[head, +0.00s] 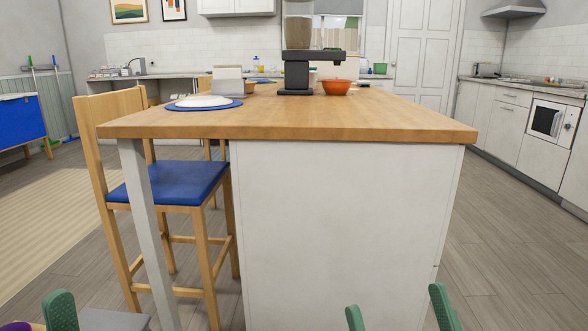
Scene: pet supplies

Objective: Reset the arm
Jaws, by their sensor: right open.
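My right gripper (396,300) shows at the bottom edge, right of centre. Its two green fingers are spread apart with nothing between them, in front of the island's white side panel. My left gripper (60,311) is at the bottom left corner. One green finger shows clearly; the rest is cut off by the frame edge. A small purple and yellow patch (14,326) shows left of that finger; I cannot tell what it is or whether the gripper holds it.
The wood-topped island (310,118) stands close ahead. On it are a dark feeder-like device (297,72), an orange bowl (336,87) and a white plate on a blue mat (203,103). A blue-seated chair (172,183) stands left. Floor is clear on the right (490,230).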

